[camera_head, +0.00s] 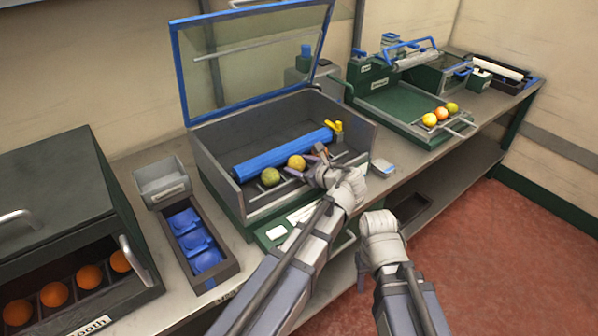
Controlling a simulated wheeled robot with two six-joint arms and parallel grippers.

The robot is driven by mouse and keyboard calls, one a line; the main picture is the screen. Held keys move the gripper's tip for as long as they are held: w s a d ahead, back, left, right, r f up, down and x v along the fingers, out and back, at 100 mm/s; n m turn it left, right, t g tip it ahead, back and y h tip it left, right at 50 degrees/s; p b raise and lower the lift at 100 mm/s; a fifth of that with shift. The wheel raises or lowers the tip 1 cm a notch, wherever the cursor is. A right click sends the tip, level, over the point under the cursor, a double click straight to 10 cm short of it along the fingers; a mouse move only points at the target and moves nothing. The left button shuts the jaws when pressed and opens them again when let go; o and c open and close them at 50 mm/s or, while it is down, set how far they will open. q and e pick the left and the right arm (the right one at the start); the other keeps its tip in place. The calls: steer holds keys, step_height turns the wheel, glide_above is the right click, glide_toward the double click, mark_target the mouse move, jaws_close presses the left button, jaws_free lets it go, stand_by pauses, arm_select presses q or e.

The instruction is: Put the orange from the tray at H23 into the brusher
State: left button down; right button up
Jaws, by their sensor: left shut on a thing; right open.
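The brusher (219,140) is an open grey box with a long blue roller (283,152) and a raised blue-framed clear lid. My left gripper (301,163) reaches into it from the front right. Its fingers are shut around a yellow-orange fruit (297,162) just in front of the roller. A greenish fruit (270,177) lies to the left of it in the brusher. My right gripper (378,222) is open and empty in front of the bench; its fingertips are hard to make out. No H23 label is readable.
A dark booth (45,185) with several oranges (54,294) stands at the left. A tray with blue pieces (196,240) and a small grey bin (163,183) lie between. A green machine (395,100) with three fruits (441,113) stands at the right.

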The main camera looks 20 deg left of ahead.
arm_select(q)
steer(key=shift+f, duration=0.15)
steer(key=shift+c, duration=0.3)
jaws_free()
